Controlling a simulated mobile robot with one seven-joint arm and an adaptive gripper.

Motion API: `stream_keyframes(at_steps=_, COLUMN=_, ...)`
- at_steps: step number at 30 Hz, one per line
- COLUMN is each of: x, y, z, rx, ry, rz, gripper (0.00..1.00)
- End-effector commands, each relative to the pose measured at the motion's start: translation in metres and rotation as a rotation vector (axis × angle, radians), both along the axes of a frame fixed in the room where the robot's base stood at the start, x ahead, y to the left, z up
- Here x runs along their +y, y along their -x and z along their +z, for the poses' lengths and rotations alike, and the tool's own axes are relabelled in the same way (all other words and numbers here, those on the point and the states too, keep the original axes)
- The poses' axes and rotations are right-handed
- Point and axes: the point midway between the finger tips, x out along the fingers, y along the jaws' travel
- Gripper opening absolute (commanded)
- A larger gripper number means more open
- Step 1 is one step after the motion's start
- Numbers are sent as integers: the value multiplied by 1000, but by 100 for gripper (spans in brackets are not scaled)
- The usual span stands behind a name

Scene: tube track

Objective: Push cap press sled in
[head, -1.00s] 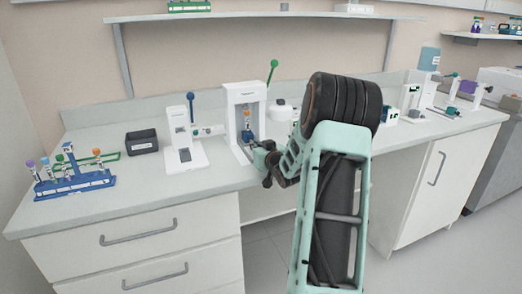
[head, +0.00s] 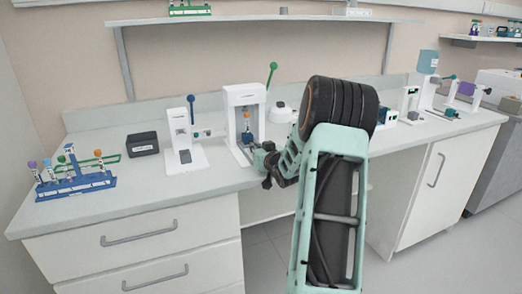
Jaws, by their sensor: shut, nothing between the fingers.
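The white frame-shaped press (head: 244,94) with a green-knobbed lever (head: 272,70) stands on the bench, left of my arm. I take it for the cap press. A tube with an orange top (head: 246,116) stands upright in a small blue holder (head: 247,137) low in its opening, which I take for the sled. How deep the sled sits cannot be told. My gripper (head: 262,152) is shut and empty at the front of the press, close to the sled. Whether it touches is too small to tell. My arm hides the bench to the right.
A smaller white device (head: 182,133) with a lever stands just left of the press. A dark box (head: 142,143) and a blue tube rack (head: 76,184) are farther left. More devices (head: 411,105) stand at the right. A shelf (head: 260,18) runs above.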

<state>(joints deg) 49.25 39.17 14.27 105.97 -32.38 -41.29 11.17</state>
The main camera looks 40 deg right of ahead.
Motion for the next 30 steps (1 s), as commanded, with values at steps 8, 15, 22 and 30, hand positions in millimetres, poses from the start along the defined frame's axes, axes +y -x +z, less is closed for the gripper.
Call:
stream_keyframes(at_steps=8, x=11, y=-2, z=37, rx=-84, ry=31, rz=22, gripper=0)
stream_keyframes(at_steps=15, x=16, y=22, z=44, rx=-87, ry=32, rz=22, gripper=0)
stream_keyframes(at_steps=22, x=18, y=40, z=45, rx=-81, ry=32, rz=20, gripper=0)
stream_keyframes(at_steps=30, x=17, y=42, z=43, rx=-76, ry=31, rz=17, gripper=0)
